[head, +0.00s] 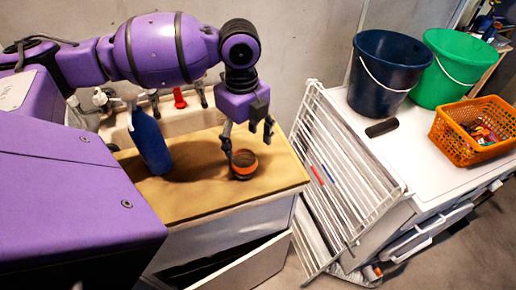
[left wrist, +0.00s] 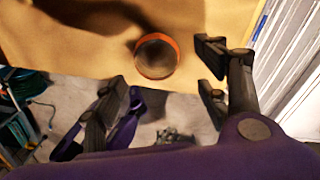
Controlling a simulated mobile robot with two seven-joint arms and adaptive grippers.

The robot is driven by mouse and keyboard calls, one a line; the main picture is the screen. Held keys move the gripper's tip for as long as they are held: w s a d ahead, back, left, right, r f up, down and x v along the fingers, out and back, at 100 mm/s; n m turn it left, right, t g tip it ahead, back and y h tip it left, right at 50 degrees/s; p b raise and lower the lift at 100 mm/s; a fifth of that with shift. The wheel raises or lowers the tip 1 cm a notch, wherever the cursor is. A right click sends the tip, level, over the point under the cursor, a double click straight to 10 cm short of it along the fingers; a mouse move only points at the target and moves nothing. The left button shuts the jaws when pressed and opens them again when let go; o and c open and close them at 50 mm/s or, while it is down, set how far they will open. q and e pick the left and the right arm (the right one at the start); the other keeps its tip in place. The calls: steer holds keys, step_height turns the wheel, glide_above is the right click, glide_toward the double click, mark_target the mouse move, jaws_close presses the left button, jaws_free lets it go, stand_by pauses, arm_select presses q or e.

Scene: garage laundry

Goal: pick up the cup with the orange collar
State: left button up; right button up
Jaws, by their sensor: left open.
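The cup with the orange collar (head: 244,164) is a small dark round cup standing on the wooden counter top (head: 205,200), near its right part. It also shows in the left wrist view (left wrist: 157,56), with the orange ring around its rim, beyond the fingers. My left gripper (head: 248,135) points down at the cup from above, with its fingers spread. In the left wrist view its fingers (left wrist: 160,100) are apart with nothing between them. The cup looks free of the fingers; the exact gap is hard to tell. My right gripper is not in view.
A blue bottle (head: 150,142) stands on the counter, left of the cup. A white drying rack (head: 345,185) leans just right of the counter. A dark blue bucket (head: 383,75), a green bucket (head: 452,70) and an orange basket (head: 465,150) stand on the white surface at right.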

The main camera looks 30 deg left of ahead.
mark_target(243, 161)
arm_select(q)
steer(key=shift+s+f, duration=0.2)
steer(key=shift+f, duration=0.45)
steer(key=shift+s+f, duration=0.15)
steer(key=shift+f, duration=0.45)
steer(key=f, duration=0.4)
steer(key=shift+s+a+f, duration=0.15)
steer(key=shift+a+f, duration=0.05)
steer(key=shift+f, duration=0.25)
steer(key=c, duration=1)
steer(key=shift+o, duration=0.2)
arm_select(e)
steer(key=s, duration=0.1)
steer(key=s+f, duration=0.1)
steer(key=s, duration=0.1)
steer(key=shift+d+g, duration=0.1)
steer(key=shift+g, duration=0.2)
